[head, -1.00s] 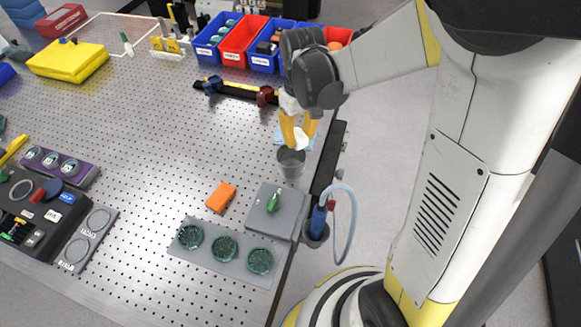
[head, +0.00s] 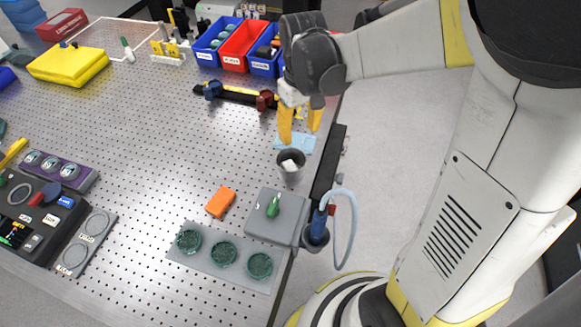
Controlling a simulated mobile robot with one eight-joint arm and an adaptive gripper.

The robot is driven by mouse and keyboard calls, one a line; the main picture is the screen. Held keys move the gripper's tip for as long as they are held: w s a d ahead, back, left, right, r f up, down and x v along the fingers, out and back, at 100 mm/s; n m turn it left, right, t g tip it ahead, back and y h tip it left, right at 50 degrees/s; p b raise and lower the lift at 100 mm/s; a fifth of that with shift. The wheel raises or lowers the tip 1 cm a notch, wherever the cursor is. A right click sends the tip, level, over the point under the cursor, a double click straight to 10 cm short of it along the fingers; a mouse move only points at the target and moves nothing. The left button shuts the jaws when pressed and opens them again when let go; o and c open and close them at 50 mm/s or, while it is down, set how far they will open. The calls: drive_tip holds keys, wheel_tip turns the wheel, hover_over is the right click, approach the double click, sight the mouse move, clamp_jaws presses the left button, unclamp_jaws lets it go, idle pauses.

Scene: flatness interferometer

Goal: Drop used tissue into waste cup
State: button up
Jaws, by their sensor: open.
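The grey waste cup (head: 290,177) stands upright near the right edge of the perforated table. The white used tissue (head: 289,165) lies inside the cup, showing at its mouth. My gripper (head: 299,139) is above and slightly behind the cup, its yellow fingers spread apart with nothing between them. A light blue sheet (head: 305,143) lies flat on the table behind the cup, partly hidden by the fingers.
An orange block (head: 220,202) and a grey box with a green item (head: 262,228) are in front of the cup. A blue tool with a hose (head: 319,222) sits in a holder at the table edge. Coloured bins (head: 233,64) stand behind. The table's middle is clear.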

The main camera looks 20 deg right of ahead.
wheel_tip(320, 180, up, 8)
idle(0.5)
drive_tip(key=s+f+m+t+b, duration=0.2)
drive_tip(key=s+f+t+b, duration=0.5)
drive_tip(key=s, duration=0.5)
drive_tip(key=shift+s+f+m+b, duration=0.15)
drive_tip(key=shift+m+b, duration=0.25)
drive_tip(key=shift+b, duration=0.15)
idle(1.0)
